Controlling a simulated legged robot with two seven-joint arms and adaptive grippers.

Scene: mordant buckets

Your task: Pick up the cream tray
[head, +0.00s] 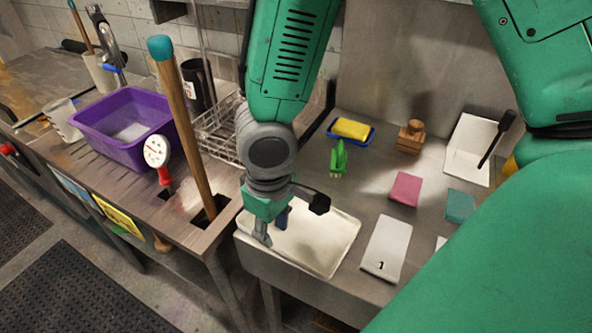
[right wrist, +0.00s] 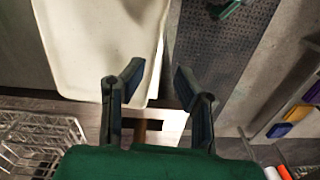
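The cream tray (head: 325,238) lies flat on the grey metal counter, near its front left edge. It is shallow with rounded corners, and its left part is partly hidden by my right gripper. My right gripper (head: 272,231) points down at the tray's left front end. In the right wrist view my right gripper (right wrist: 157,80) is open, with nothing between its pads that I can see held. There the tray (right wrist: 100,45) fills the upper left, its edge running between the two fingers. I cannot tell whether a finger touches it. My left gripper is not in view.
A white card marked 1 (head: 387,248) lies right of the tray. A green brush (head: 339,160), yellow sponge (head: 352,129) and pink block (head: 405,189) lie behind. A wooden handle (head: 183,130) stands left of my gripper, near a wire rack (head: 217,130) and purple tub (head: 122,150).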

